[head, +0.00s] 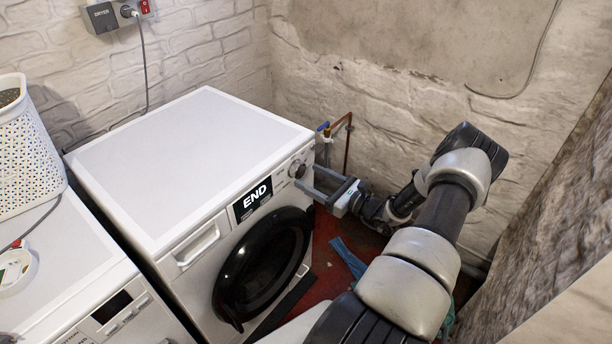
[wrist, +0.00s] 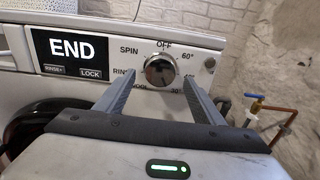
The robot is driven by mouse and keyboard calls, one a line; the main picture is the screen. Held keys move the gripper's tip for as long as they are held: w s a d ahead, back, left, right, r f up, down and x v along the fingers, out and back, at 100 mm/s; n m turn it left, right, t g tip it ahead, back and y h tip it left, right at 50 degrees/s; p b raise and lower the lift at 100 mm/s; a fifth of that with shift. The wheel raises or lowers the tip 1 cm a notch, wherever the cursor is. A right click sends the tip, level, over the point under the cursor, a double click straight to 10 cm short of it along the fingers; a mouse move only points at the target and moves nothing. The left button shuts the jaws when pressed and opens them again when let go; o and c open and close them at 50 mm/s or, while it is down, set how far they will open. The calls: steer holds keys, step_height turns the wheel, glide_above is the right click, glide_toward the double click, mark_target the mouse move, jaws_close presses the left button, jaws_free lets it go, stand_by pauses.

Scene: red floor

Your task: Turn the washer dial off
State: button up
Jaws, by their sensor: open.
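The washer (head: 190,155) is white with a black round door, and its display (wrist: 70,47) reads "END". Its silver dial (wrist: 160,70) sits at the right of the front panel, with labels around it such as OFF at the top, SPIN at the upper left and 60° at the upper right. The dial also shows in the head view (head: 297,169). My gripper (wrist: 158,95) is open, its two fingers pointing at the panel below and to either side of the dial. The dial lies between the finger lines; I cannot tell whether they touch the panel.
A second white machine (head: 85,300) stands at the left with a white basket (head: 25,150) on it. Pipes with a blue-handled tap (head: 324,128) run along the wall right of the washer. A blue cloth (head: 347,257) lies on the red floor (head: 330,270).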

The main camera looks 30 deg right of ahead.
mark_target(298, 170)
steer(key=shift+x, duration=1.4)
steer(key=c, duration=1)
steer(key=shift+c, duration=0.2)
steer(key=shift+n, duration=0.3)
